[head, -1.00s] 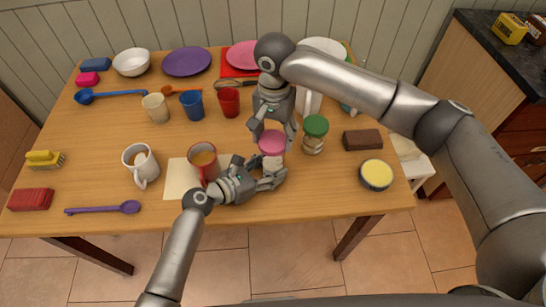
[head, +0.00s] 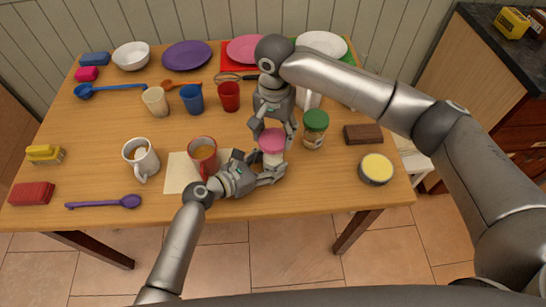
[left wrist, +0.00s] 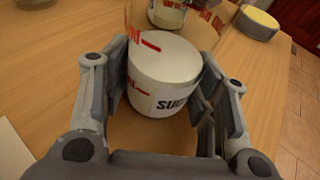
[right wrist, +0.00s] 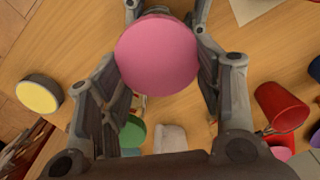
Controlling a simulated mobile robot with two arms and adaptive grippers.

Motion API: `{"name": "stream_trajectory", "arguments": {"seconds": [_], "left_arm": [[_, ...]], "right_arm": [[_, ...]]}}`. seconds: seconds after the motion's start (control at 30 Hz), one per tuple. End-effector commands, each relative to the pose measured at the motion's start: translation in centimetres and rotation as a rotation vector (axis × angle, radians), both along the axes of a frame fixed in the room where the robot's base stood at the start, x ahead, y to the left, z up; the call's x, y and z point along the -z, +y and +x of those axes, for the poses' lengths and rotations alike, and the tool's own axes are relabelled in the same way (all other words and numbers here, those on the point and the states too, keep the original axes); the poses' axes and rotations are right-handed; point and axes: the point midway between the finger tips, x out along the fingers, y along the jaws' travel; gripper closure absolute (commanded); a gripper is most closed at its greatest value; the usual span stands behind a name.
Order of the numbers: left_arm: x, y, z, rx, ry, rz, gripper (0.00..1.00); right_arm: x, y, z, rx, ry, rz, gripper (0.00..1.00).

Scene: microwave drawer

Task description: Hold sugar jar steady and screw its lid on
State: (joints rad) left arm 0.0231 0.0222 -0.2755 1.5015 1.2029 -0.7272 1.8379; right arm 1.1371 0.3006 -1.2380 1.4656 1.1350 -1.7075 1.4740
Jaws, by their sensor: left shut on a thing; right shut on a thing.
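The white sugar jar (left wrist: 166,78), with dark lettering on its side, stands between the fingers of my left gripper (left wrist: 168,108). The left gripper also shows low beside the jar in the head view (head: 268,173) and is shut on it. The pink lid (head: 272,141) is at the top of the jar in the head view. My right gripper (head: 273,130) reaches down from above and is shut on the lid, which fills the space between its fingers in the right wrist view (right wrist: 157,54). I cannot tell whether the lid's thread is engaged.
A green-lidded glass jar (head: 314,129) stands close right of the sugar jar. A red mug (head: 203,154) stands close left, by my left wrist. A brown block (head: 363,134) and a yellow-topped tin (head: 375,169) lie farther right. The table's front edge is near.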

Motion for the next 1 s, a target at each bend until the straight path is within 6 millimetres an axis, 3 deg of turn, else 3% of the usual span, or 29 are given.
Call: {"name": "stream_trajectory", "arguments": {"seconds": [1.0], "left_arm": [[0.04,0.01,-0.02,0.000,0.001,0.001,0.60]], "right_arm": [[0.82,0.01,-0.02,0.000,0.001,0.000,0.49]]}}
